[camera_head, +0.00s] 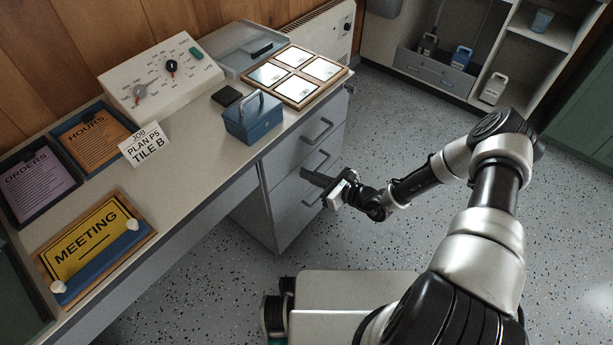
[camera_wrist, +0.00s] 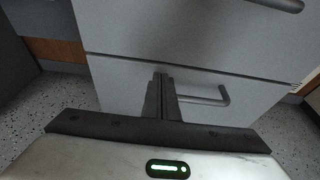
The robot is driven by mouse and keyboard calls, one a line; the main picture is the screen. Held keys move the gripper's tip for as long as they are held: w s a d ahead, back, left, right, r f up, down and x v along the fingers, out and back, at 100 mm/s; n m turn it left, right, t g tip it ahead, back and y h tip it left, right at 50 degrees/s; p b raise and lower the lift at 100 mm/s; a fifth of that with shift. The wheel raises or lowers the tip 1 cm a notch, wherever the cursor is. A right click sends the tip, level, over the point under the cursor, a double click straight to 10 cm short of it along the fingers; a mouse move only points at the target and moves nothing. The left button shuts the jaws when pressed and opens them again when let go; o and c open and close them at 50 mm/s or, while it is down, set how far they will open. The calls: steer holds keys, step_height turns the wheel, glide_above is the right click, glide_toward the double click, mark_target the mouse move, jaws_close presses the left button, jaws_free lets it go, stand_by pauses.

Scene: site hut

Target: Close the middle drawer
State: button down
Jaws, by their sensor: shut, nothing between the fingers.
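A grey drawer cabinet stands under the right end of the desk, with a top drawer (camera_head: 296,142), a middle drawer (camera_head: 285,174) and a bottom drawer (camera_head: 290,226), each with a bar handle. The fronts look nearly flush; I cannot tell whether a small gap stands at the middle one. My gripper (camera_head: 304,173) is shut and empty at the cabinet front, partly covering the middle and bottom fronts. In the wrist view the fingertips (camera_wrist: 160,76) point at the seam between two fronts, left of the lower handle (camera_wrist: 212,97). Touch cannot be told.
On the desk (camera_head: 203,150) stand a blue box (camera_head: 253,122) near the edge, a tile board (camera_head: 322,87), a control panel (camera_head: 165,80) and signs. A shelf unit (camera_head: 440,72) with bottles is at the back. The speckled floor (camera_head: 400,125) right of the cabinet is clear.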

steer(key=p+v, duration=0.2)
steer(key=v, duration=1)
steer(key=shift+s+d+f, duration=0.2)
steer(key=shift+s+d, duration=0.05)
